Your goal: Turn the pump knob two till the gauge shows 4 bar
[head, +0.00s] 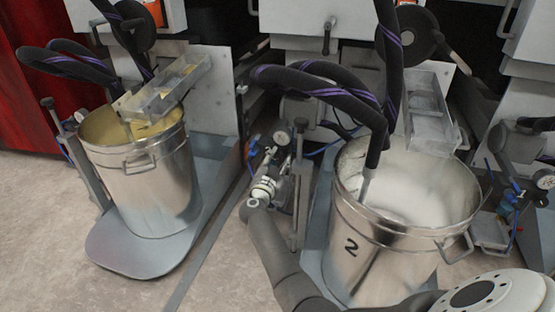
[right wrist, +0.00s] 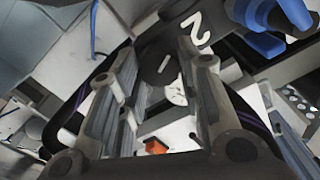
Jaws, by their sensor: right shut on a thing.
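Drum two (head: 385,250), a steel drum with a "2" on its side, stands right of the middle in the head view. A small round pressure gauge (head: 282,138) is on the pump fittings left of it; its reading is too small to tell. My right gripper (head: 272,160) is at these fittings, just below the gauge. In the right wrist view its fingers (right wrist: 165,80) stand apart, around a dark round knob (right wrist: 163,62) with a white mark, below a "2". A pale gauge face (right wrist: 176,92) shows between the fingers, unreadable. My left gripper is out of view.
Another steel drum (head: 150,185) with yellow content stands on a grey platform (head: 135,250) at the left. Thick black hoses (head: 330,95) hang into the drums. Similar pump fittings with a gauge (head: 545,180) are at the far right. Open floor (head: 50,215) lies at the front left.

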